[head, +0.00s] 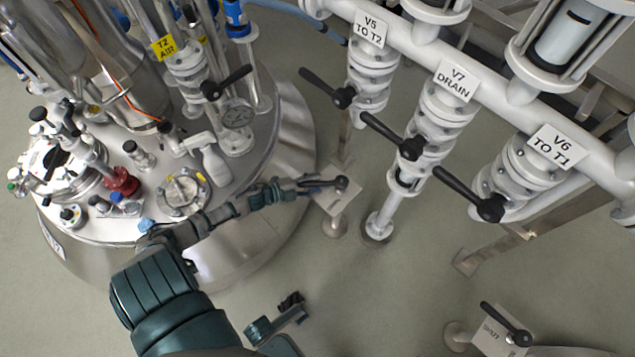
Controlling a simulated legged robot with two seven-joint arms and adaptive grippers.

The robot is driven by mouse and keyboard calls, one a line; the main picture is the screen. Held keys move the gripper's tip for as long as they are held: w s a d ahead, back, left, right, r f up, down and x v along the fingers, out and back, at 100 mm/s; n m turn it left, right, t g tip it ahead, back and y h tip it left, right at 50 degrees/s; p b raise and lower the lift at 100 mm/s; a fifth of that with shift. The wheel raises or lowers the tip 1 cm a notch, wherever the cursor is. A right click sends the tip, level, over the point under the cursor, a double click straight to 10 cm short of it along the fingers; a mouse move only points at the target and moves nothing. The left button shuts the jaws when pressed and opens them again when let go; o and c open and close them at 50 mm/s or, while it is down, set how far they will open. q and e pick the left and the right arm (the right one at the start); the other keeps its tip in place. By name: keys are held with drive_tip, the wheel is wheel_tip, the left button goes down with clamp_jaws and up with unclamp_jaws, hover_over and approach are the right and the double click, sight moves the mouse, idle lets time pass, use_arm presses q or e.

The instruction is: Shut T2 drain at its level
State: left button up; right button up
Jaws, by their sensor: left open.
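The T2 vessel (285,150) is the large steel tank at the left, with a yellow T2 AIR tag on its top piping. Beside its right edge stands a small plate (335,203) on a post, with a black lever (341,183) pointing left from its pivot; any wording there is unreadable. My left gripper (306,184) is open at the lever's left end, its fingers beside or around it; contact cannot be told. A dark claw-like part on a teal link, perhaps my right gripper (291,301), shows at bottom centre, its jaws unclear.
Black-levered valves marked V5 TO T2 (371,80), V7 DRAIN (445,120) and V6 TO T1 (515,175) hang from white pipes at the right. A second plate (490,340) at lower right reads SHUT and carries a black lever (508,325). Floor between is bare.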

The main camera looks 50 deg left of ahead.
use_arm(q)
drive_tip(key=shift+w, duration=0.1)
clamp_jaws()
